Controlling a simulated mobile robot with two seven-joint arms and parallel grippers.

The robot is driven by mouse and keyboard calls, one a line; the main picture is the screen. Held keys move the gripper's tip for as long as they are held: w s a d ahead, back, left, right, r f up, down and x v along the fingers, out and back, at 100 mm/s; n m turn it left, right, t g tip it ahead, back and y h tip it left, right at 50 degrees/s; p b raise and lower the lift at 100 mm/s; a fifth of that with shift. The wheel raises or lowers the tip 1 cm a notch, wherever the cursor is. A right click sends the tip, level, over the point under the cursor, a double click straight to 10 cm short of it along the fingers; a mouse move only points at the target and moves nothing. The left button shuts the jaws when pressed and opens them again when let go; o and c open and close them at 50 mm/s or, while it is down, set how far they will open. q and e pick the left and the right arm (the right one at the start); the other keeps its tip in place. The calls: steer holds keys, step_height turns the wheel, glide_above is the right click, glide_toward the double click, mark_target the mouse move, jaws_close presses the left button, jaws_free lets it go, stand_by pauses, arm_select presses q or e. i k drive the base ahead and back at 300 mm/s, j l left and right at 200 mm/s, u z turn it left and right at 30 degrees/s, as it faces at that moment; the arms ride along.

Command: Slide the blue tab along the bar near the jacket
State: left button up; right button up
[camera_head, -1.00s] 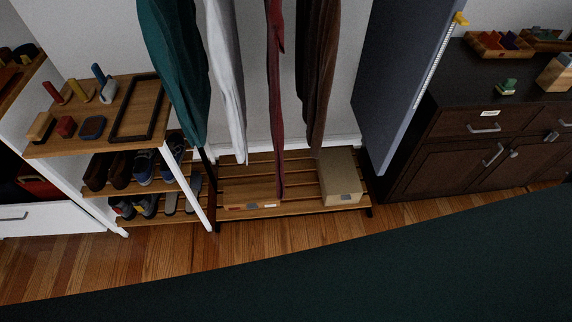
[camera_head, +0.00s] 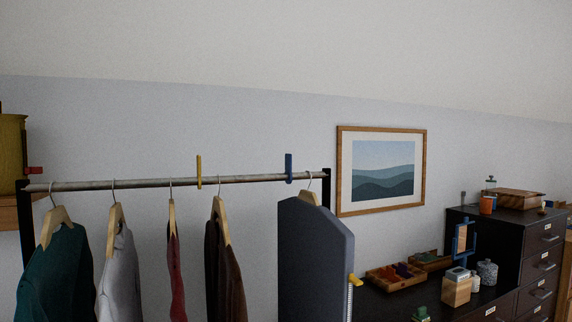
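A blue tab (camera_head: 289,168) stands upright on the metal bar (camera_head: 140,184) of the clothes rack, near the bar's right end. A yellow tab (camera_head: 198,172) stands on the same bar left of it, between the red garment's hanger and the brown garment's hanger. Several garments hang on wooden hangers: a teal one (camera_head: 55,275), a light grey one (camera_head: 117,275), a narrow red one (camera_head: 175,270) and a brown one (camera_head: 223,275). Which is the jacket I cannot tell for certain. Neither of my grippers is in view.
A tall dark grey board or bag (camera_head: 315,255) hangs at the bar's right end, with a yellow piece (camera_head: 354,280) on its edge. A red tab (camera_head: 34,170) is at the far left. A framed picture (camera_head: 381,204) hangs on the wall. A dark dresser (camera_head: 390,304) with boxes stands right.

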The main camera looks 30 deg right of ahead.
mark_target(288, 156)
steer(key=i+l, duration=0.7)
steer(key=i, duration=0.15)
